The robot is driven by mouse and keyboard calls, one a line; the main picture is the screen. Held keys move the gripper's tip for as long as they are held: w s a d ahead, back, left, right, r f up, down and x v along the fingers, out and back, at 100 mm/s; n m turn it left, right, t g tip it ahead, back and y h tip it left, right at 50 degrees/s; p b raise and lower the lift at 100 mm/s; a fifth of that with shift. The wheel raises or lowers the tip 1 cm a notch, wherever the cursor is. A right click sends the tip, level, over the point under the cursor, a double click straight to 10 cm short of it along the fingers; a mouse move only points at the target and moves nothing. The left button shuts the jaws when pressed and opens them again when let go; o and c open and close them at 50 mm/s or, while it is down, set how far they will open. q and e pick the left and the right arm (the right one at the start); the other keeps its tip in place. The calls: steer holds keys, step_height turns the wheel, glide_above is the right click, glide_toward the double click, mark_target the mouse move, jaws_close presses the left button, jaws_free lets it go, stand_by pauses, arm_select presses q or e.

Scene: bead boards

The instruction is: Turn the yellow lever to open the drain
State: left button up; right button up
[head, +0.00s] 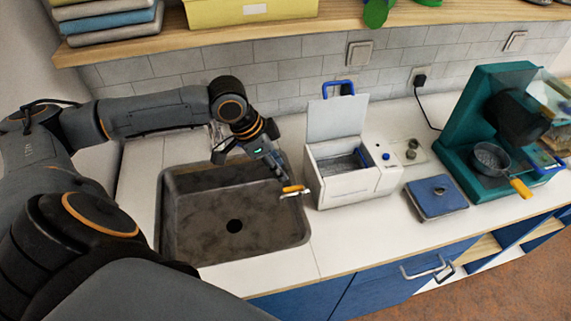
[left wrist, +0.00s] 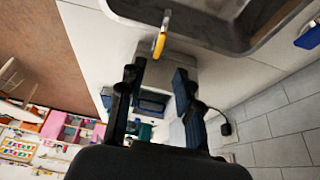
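The yellow lever (head: 293,189) is a short orange-yellow handle on a small metal stem at the right rim of the sink (head: 169,215). It also shows at the top of the left wrist view (left wrist: 160,44). My left gripper (head: 281,176) reaches over the sink from behind, close to the lever. In the left wrist view its two fingers (left wrist: 157,77) stand apart with nothing clearly between them, and the lever lies just beyond the tips. My right gripper is not in view.
A white fryer-like box (head: 345,187) with a raised lid stands just right of the lever. A blue scale-like pad (head: 436,197) and a teal coffee machine (head: 490,120) are further right. The shelf (head: 200,40) hangs above. The counter's front strip (head: 330,245) is clear.

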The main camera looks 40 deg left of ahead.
arm_select(q)
steer(key=shift+v, duration=1.9)
